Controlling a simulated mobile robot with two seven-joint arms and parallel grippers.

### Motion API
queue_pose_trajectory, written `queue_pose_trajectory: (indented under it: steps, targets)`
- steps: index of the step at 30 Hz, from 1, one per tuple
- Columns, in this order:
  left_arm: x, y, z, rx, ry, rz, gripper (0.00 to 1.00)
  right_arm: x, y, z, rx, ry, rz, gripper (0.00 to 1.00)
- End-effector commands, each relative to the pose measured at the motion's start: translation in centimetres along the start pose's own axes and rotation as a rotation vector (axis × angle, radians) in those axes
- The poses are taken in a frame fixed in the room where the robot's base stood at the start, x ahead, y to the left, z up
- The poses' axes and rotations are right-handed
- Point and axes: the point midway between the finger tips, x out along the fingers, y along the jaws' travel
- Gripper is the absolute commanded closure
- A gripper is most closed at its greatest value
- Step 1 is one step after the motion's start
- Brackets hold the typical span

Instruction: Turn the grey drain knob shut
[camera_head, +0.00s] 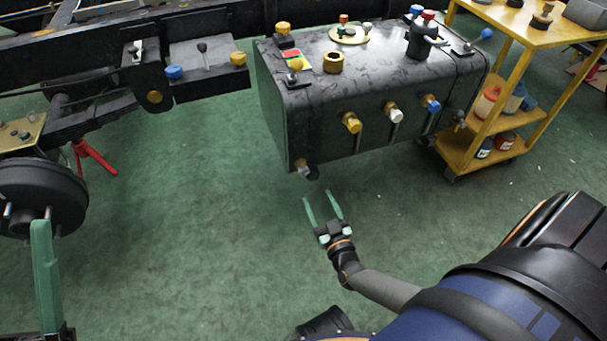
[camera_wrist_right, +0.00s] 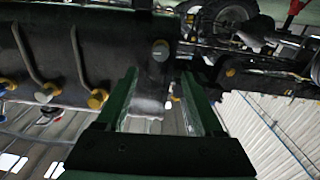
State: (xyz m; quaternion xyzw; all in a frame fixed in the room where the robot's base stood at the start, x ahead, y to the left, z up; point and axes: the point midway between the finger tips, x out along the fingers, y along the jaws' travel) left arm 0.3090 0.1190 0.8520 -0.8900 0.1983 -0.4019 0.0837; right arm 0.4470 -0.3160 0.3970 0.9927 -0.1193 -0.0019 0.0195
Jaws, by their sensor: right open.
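The grey drain knob (camera_head: 304,169) sits on a brass fitting at the lower left front corner of the black tank (camera_head: 345,90). A small dark round part is beside it. My right gripper (camera_head: 319,198) is open and empty, its green fingers pointing up toward the knob from just below, apart from it. In the right wrist view, a dark cylindrical fitting (camera_wrist_right: 160,50) and a blurred pale grey patch show between the fingers; I cannot tell the knob's turn angle. My left gripper (camera_head: 45,275) shows at the lower left edge, away from the tank; its opening is unclear.
A yellow knob (camera_head: 351,122), a white knob (camera_head: 396,115) and a blue knob (camera_head: 432,104) stick out of the tank's front. A yellow cart (camera_head: 480,160) stands at the right. A wheel hub (camera_head: 35,190) is at the left. Green floor below the tank is clear.

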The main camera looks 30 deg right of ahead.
Motion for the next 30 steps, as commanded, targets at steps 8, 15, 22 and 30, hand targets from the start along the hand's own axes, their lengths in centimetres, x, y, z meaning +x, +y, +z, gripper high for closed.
queue_pose_trajectory:
  steps: [8,15,22,30]
  targets:
    - [-1.8,1.1,2.1,0.013,-0.016,0.008,0.5,5.8,-0.1,0.2,0.0,0.004,-0.002,0.31]
    - [-3.0,1.9,3.4,0.025,-0.029,0.016,0.5,9.7,-0.1,0.2,0.0,0.001,-0.004,0.31]
    - [-3.2,2.2,3.8,0.031,-0.032,0.019,0.5,11.1,-0.1,0.0,0.0,0.0,-0.003,0.31]
    - [-3.2,2.2,3.8,0.03,-0.033,0.02,0.5,11.1,-0.1,-0.1,0.0,-0.001,-0.003,0.33]
